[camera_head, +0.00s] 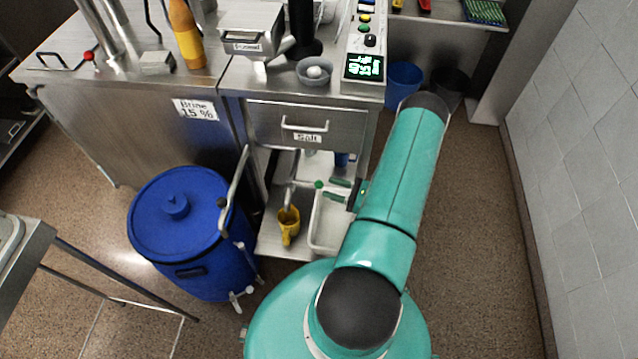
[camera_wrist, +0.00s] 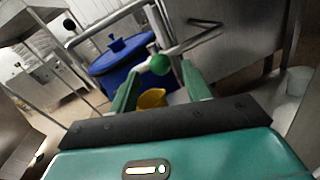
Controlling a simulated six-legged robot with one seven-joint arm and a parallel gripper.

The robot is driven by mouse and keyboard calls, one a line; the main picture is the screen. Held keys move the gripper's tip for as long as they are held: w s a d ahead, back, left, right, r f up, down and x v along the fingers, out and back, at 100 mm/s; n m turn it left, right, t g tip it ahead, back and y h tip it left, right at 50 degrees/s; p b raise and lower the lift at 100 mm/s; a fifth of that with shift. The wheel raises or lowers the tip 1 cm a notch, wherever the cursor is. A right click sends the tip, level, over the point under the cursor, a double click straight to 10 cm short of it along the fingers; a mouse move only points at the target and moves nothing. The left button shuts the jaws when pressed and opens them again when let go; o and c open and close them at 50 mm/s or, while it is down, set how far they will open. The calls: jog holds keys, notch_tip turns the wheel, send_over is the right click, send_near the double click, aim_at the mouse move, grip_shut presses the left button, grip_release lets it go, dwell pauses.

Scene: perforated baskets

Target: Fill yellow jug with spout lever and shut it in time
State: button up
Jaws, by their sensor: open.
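The yellow jug (camera_head: 289,226) stands on the low metal shelf below the salt drawer, under the metal spout (camera_head: 289,196). It also shows in the wrist view (camera_wrist: 152,98), partly hidden behind my fingers. The spout lever's green knob (camera_head: 318,184) is just ahead of my gripper (camera_head: 328,188). In the wrist view the knob (camera_wrist: 159,64) appears between the tips of my two green fingers (camera_wrist: 160,70), which are apart. I cannot tell whether the knob touches a finger. The jug's fill level and any flow are too small to tell.
A blue lidded barrel (camera_head: 178,235) with a pipe stands left of the shelf. A white basin (camera_head: 323,235) sits right of the jug, beneath my arm. The salt drawer (camera_head: 305,124) is above. Floor to the right is open, up to the tiled wall.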

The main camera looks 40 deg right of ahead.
aim_at(319, 184)
jog(key=x, duration=0.5)
grip_shut()
jog(key=shift+a, duration=0.1)
